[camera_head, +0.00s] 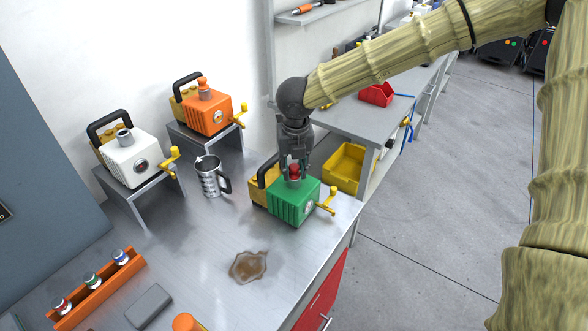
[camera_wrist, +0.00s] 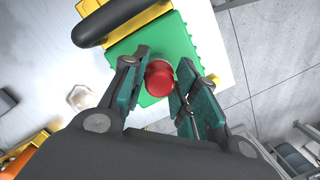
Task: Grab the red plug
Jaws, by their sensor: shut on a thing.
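The red plug (camera_head: 294,169) is on top of the green machine (camera_head: 292,204), which stands at the right edge of the steel table. My gripper (camera_head: 293,172) reaches straight down over it. In the wrist view, the red plug (camera_wrist: 159,80) lies between the two fingers of my gripper (camera_wrist: 160,84), with the green machine (camera_wrist: 178,46) under it. The fingers are shut on the plug's sides. Whether the plug is still seated in the machine or slightly raised cannot be told.
A white machine (camera_head: 132,158) and an orange machine (camera_head: 206,115) stand on raised stands at the back. A metal jug (camera_head: 209,178) is left of the green machine. A brown spill (camera_head: 248,266) lies in front. An orange rack (camera_head: 97,291) holds several small capped vials.

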